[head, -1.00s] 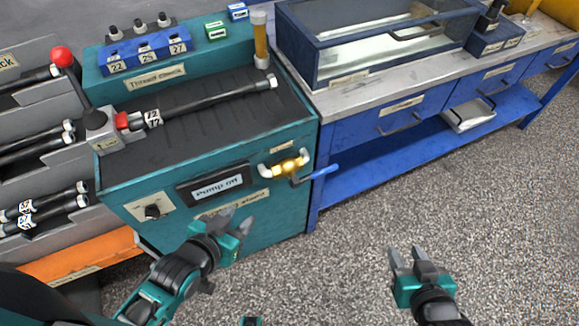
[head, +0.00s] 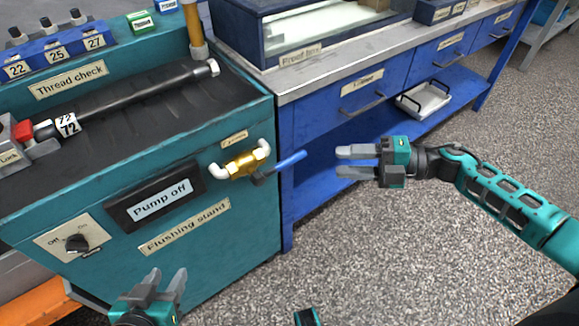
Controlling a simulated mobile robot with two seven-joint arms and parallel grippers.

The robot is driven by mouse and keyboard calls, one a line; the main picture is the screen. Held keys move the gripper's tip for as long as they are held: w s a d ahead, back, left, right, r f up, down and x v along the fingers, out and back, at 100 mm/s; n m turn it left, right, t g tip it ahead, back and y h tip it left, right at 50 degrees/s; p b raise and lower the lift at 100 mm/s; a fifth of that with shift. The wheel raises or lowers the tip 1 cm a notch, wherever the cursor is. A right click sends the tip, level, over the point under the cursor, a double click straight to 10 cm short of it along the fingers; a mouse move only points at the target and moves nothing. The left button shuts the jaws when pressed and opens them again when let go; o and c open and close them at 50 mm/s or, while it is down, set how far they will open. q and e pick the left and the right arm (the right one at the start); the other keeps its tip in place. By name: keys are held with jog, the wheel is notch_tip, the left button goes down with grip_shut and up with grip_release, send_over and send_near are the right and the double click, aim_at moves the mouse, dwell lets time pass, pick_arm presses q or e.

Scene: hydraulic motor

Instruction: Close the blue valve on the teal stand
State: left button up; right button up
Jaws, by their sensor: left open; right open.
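The teal flushing stand (head: 225,255) fills the left of the head view. On its front, near the right edge, is a brass valve body (head: 240,165) between white pipe elbows. Its blue valve handle (head: 283,166) sticks out to the right and slightly up, away from the pipe run. My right gripper (head: 357,162) is open and empty, pointing left, right of the handle tip and apart from it. My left gripper (head: 165,280) is open and empty, low in front of the stand, pointing up, below the stand's label.
A "Pump off" display (head: 157,199) and a dark knob (head: 76,242) are on the stand's front. A black hose (head: 140,98) lies on top. A blue workbench (head: 420,65) stands to the right with a white tray (head: 424,99) on its shelf. Speckled floor at lower right is clear.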

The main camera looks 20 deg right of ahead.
aim_at(295, 161)
jog(key=b+x, duration=0.1)
jog(key=x, duration=1.1)
jog(key=shift+w+a, duration=0.1)
jog(key=shift+c, duration=0.2)
grip_shut()
